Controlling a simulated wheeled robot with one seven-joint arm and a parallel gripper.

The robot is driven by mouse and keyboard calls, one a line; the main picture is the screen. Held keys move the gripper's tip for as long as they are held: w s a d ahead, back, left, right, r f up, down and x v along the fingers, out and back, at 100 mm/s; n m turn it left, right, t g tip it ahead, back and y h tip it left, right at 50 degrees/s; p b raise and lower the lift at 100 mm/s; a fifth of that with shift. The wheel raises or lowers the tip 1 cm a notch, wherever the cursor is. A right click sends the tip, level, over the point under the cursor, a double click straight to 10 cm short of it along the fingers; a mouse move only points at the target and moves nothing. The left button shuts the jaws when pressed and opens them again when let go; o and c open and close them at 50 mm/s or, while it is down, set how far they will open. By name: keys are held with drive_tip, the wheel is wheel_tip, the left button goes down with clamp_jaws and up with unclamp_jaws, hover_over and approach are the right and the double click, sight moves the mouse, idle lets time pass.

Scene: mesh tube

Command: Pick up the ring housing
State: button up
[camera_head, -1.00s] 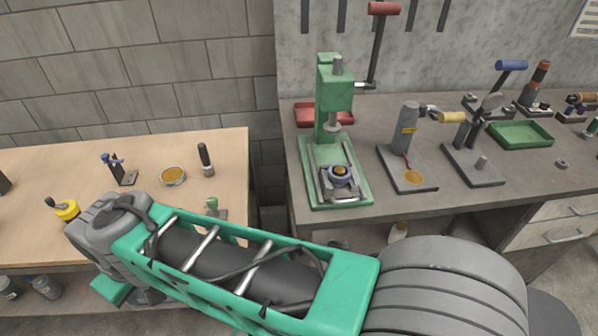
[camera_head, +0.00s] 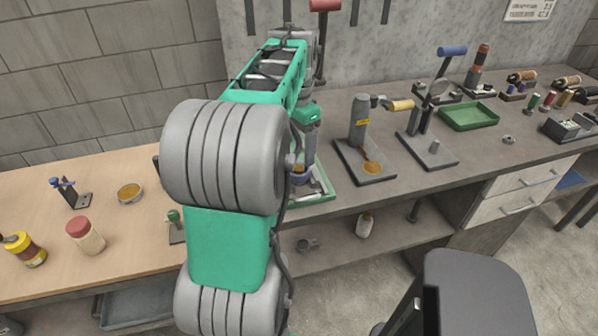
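A dark, round part with a brass-coloured middle, which looks like the ring housing (camera_head: 299,179), sits on the base of the green press (camera_head: 322,187) at the front of the grey bench. My arm hides much of the press and part of the housing. My gripper (camera_head: 304,164) points down over the press base, at or just above the housing. It is small and partly covered by my arm, so I cannot tell whether its fingers touch the housing or are open or shut.
Right of the press stand a grey fixture (camera_head: 361,122) on a plate, a lever tool (camera_head: 424,122) and a green tray (camera_head: 468,116). The press's red-handled lever (camera_head: 325,5) rises behind my arm. The wooden bench (camera_head: 137,213) at left holds jars and small tools.

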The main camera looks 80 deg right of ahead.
sight(297, 169)
wheel_tip(297, 169, down, 6)
drive_tip(key=shift+a+f, duration=0.15)
drive_tip(key=shift+f, duration=0.05)
drive_tip(key=shift+c, duration=0.5)
clamp_jaws()
